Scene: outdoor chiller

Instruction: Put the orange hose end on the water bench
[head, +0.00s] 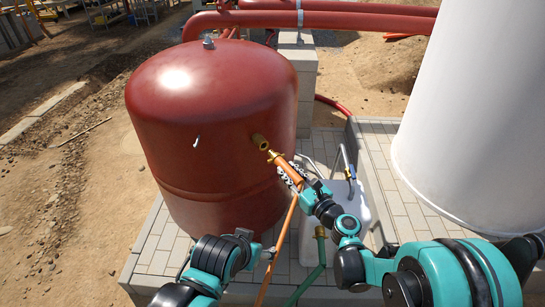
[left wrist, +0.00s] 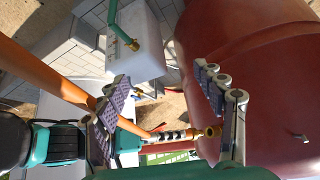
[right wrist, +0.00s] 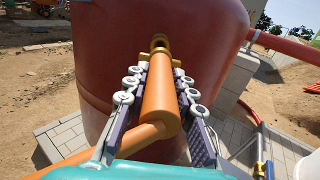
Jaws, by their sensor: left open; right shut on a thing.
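The orange hose end (head: 287,171), with a brass tip, is held in my right gripper (head: 294,173) and points up-left. Its tip is close to a brass port (head: 259,141) on the red tank; I cannot tell if they touch. In the right wrist view the orange hose end (right wrist: 159,95) lies between the shut fingers, in line with the port. A white block (head: 358,203) with metal pipework stands behind my right arm; I cannot tell whether it is the water bench. My left gripper (left wrist: 172,108) is open and empty, with the brass hose tip (left wrist: 212,131) visible beyond its fingers.
The red tank (head: 212,130) stands on paving, with a large white tank (head: 475,110) at right. A green hose (head: 308,286) hangs by the white block. Red pipes (head: 330,20) run behind. Bare dirt lies at left.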

